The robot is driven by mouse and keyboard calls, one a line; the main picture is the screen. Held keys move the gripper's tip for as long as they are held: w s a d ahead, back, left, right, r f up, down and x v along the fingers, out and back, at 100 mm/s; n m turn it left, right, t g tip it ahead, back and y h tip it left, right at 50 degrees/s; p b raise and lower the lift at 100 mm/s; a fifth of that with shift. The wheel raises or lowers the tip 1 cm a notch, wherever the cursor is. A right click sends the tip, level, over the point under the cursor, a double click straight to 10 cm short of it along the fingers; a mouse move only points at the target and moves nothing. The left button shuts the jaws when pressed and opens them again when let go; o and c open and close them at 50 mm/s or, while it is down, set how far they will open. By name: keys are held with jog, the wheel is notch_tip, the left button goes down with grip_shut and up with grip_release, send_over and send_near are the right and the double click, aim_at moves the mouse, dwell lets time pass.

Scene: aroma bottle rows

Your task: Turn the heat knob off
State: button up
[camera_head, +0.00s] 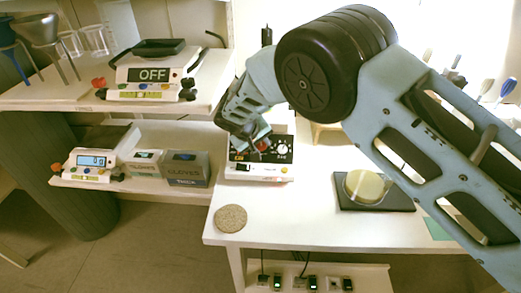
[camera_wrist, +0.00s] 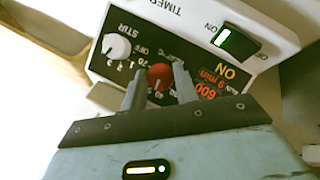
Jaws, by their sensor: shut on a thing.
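The hotplate stirrer (camera_head: 262,172) stands on the white bench, its dark front panel facing out. My gripper (camera_head: 257,141) is at that panel and hides part of it. In the wrist view the red knob (camera_wrist: 160,76) sits between the two fingertips of my gripper (camera_wrist: 159,82), which are shut on it. The white stir knob (camera_wrist: 116,46) is beside it, apart from the fingers; it also shows in the head view (camera_head: 282,148). The panel display (camera_wrist: 206,86) shows orange digits and a yellow "ON". The timer switch (camera_wrist: 236,42) has a lit end.
A cork disc (camera_head: 230,218) lies at the bench's front left. A dark plate with a round yellowish dish (camera_head: 367,186) is to the right. Scales (camera_head: 150,75) and glove boxes (camera_head: 188,168) stand on the left shelves. The bench front is mostly clear.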

jog(key=n+h+b, duration=0.1)
jog(key=n, duration=0.1)
jog(key=n+t+b, duration=0.1)
jog(key=n, duration=0.1)
jog(key=shift+a+f+h, duration=0.15)
jog(key=shift+f+h, duration=0.05)
jog(key=shift+h, duration=0.2)
jog(key=n+t+h+b, duration=0.1)
jog(key=n+t+b, duration=0.1)
jog(key=n, duration=0.2)
jog(key=shift+s+a, duration=0.1)
jog(key=shift+s, duration=0.05)
jog(key=n+t+b, duration=0.1)
jog(key=n+t, duration=0.1)
jog(key=n, duration=0.2)
jog(key=shift+s+f+n+b, duration=0.1)
jog(key=shift+n+b, duration=0.2)
jog(key=shift+n, duration=0.1)
jog(key=n+t, duration=0.1)
jog(key=n, duration=0.1)
jog(key=n+t, duration=0.1)
jog(key=n, duration=0.2)
jog(key=shift+f+y+b, duration=0.1)
jog(key=shift+y+b, duration=0.3)
jog(key=shift+n+t, duration=0.4)
jog(key=shift+n, duration=0.1)
jog(key=o, duration=1)
jog(key=shift+c, duration=0.2)
